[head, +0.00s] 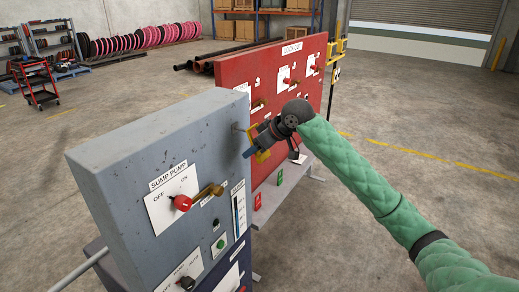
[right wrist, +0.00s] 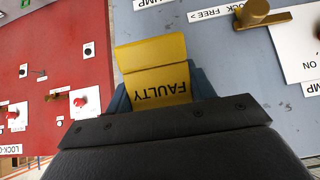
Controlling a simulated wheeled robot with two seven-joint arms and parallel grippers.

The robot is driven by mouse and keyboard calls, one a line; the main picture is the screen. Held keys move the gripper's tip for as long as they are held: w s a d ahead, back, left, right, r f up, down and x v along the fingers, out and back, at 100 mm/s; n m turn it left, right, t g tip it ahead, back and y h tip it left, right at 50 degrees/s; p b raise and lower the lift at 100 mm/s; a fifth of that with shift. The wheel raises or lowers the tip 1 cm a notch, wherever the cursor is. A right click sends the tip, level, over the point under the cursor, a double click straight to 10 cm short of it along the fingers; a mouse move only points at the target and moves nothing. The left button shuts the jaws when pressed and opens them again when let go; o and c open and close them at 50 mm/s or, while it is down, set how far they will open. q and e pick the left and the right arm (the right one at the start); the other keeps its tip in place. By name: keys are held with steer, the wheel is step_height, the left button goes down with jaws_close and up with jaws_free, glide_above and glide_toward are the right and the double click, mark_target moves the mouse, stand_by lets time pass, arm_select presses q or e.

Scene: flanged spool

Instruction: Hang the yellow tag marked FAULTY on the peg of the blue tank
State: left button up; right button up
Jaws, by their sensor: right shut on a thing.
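The yellow tag (right wrist: 165,75) marked FAULTY is between the fingers of my right gripper (right wrist: 161,96) in the right wrist view, its lettering upside down. In the head view, my right gripper (head: 257,145) is shut on the tag (head: 263,156), near the far right edge of the grey-blue SUMP PUMP cabinet (head: 130,150). A small light stub (head: 238,127) shows at that edge, close to the gripper; I cannot tell whether it is the peg. No separate blue tank can be made out. My left gripper is out of view.
A red lock-out board (head: 270,90) with red knobs and white labels stands behind the gripper. A grey shelf (head: 285,190) below it carries small red and green tags. The cabinet front has a red knob (head: 182,203) and a brass lever (head: 210,191). Floor at right is clear.

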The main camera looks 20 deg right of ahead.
steer(key=shift+w+a+f, duration=0.2)
steer(key=shift+w+a, duration=0.35)
steer(key=shift+w, duration=0.2)
steer(key=shift+w+a+f, duration=0.2)
steer(key=shift+w+a, duration=0.35)
steer(key=shift+w, duration=0.15)
steer(key=o, duration=1)
steer(key=shift+o, duration=0.2)
